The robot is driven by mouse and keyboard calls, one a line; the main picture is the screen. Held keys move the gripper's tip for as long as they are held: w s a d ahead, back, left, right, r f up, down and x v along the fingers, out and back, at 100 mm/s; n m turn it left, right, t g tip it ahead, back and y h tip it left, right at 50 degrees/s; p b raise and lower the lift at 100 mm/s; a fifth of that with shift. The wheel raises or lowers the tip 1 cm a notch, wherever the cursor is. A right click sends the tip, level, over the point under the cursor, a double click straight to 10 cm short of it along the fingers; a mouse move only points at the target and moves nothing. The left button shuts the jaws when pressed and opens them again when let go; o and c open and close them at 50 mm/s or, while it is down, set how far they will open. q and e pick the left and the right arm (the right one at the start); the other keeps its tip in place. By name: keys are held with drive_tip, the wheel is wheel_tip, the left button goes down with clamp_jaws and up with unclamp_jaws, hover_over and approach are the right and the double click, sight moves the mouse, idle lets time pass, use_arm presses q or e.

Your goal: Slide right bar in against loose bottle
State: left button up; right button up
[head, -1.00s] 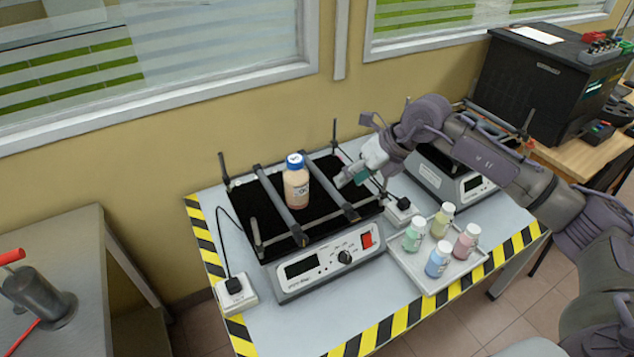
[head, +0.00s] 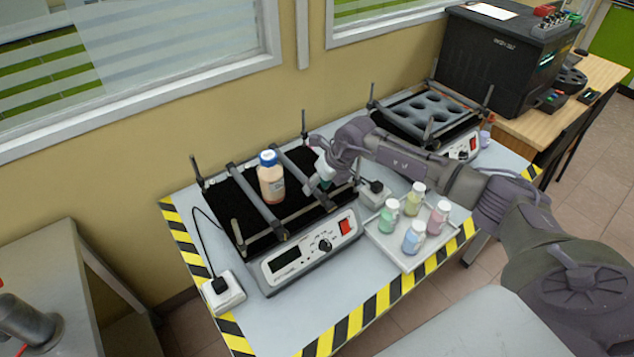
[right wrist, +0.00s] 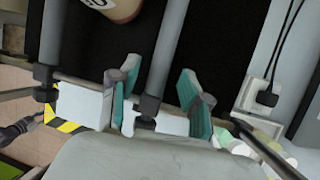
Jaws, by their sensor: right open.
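The loose bottle (head: 271,182), peach with a blue cap, stands upright on the black mat of the front shaker (head: 292,262). It stands between the left bar (head: 254,200) and the right bar (head: 293,171). My right gripper (head: 325,172) is low at the shaker's right side, by the right bar. In the right wrist view the open teal fingers (right wrist: 160,103) stand on either side of the right bar's end clamp (right wrist: 148,112). The bottle's lower part (right wrist: 115,8) shows at the top edge there, with the right bar (right wrist: 164,55) beside it. My left gripper is out of view.
A white tray (head: 408,262) with several small coloured bottles sits right of the shaker. A power adapter (head: 374,193) lies close to my gripper. A second shaker (head: 425,118) with a holed rack stands behind my right arm. Upright posts rise at the shaker's corners.

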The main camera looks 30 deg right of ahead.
drive_tip(key=shift+w+a+f, duration=0.1)
drive_tip(key=shift+w+f, duration=0.1)
drive_tip(key=shift+f, duration=0.2)
drive_tip(key=shift+c, duration=0.3)
clamp_jaws()
drive_tip(key=a, duration=0.5)
drive_tip(key=shift+s+a, duration=0.15)
drive_tip(key=shift+s, duration=0.25)
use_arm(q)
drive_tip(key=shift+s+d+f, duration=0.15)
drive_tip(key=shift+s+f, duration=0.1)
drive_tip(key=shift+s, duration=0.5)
use_arm(e)
drive_tip(key=shift+o, duration=0.2)
unclamp_jaws()
